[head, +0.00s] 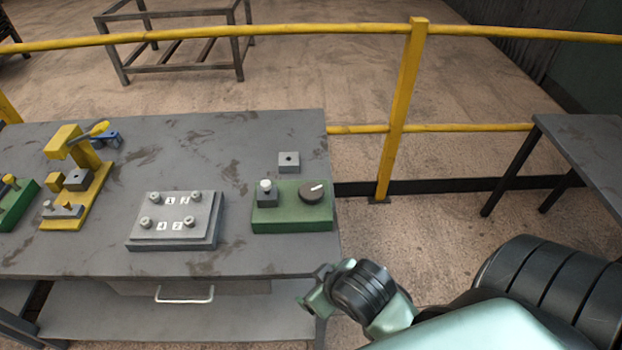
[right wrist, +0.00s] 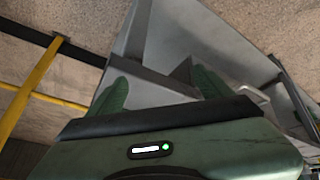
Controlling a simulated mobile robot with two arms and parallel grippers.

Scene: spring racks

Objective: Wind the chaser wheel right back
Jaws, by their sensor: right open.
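A dark round wheel (head: 316,193) with a white mark on top sits at the right end of a green base (head: 291,219); it appears to be the chaser wheel. The mark points toward the upper right. A small grey block with a white knob (head: 266,192) stands at the base's left end. My right gripper (head: 312,290) is in front of the bench's front right corner, nearer to me than the wheel and apart from it. In the right wrist view its two green fingers (right wrist: 162,88) are spread with nothing between them. My left gripper is out of view.
On the grey bench (head: 225,150) stand a grey plate with numbered labels and corner knobs (head: 176,220), a yellow press-like fixture (head: 80,185) and a small grey block (head: 288,160). A yellow railing (head: 402,110) runs behind. A drawer handle (head: 184,298) juts from the bench front.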

